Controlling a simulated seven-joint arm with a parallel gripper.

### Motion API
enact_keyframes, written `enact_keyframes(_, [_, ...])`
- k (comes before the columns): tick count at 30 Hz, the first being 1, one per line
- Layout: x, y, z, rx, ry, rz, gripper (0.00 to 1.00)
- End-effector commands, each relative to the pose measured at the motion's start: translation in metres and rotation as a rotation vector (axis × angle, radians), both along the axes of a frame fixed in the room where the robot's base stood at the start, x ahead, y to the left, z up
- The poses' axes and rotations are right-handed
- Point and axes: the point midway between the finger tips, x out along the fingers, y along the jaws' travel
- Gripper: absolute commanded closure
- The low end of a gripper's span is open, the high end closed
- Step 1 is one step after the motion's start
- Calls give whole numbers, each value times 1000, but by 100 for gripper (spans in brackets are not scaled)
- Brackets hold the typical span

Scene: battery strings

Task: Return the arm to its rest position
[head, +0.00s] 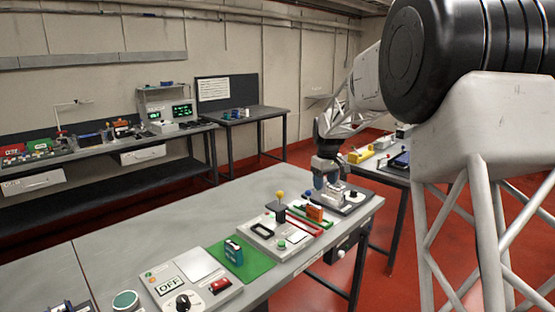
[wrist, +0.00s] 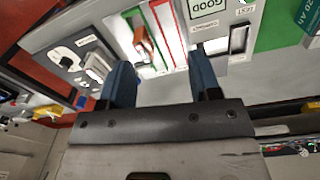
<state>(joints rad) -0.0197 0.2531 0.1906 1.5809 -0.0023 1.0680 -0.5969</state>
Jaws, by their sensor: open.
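My gripper (head: 325,190) hangs over the far right end of the grey workbench (head: 150,215), near a dark panel with a knob (head: 352,196). In the wrist view my gripper (wrist: 162,80) shows two blue fingers well apart with nothing between them. Below and beyond the fingers, an orange block (wrist: 146,42) sits in a white tray with red and green strips. The orange block (head: 315,212) also shows in the head view, just left of and nearer than the gripper. My arm reaches in from the right of the head view.
A teal block (head: 233,251) stands on a green mat (head: 258,266). A tester with a yellow-topped post (head: 280,197) lies beyond it, and a panel marked OFF (head: 170,286) is nearer. Side benches stand behind and to the right. The bench's left part is mostly bare.

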Motion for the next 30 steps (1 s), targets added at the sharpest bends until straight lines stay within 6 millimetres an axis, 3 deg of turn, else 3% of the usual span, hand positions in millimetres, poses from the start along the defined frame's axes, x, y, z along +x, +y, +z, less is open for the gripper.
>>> enact_keyframes(13, [-113, -7, 51, 8, -38, -127, 43])
enact_keyframes(30, [-263, -14, 79, 23, -86, -288, 43])
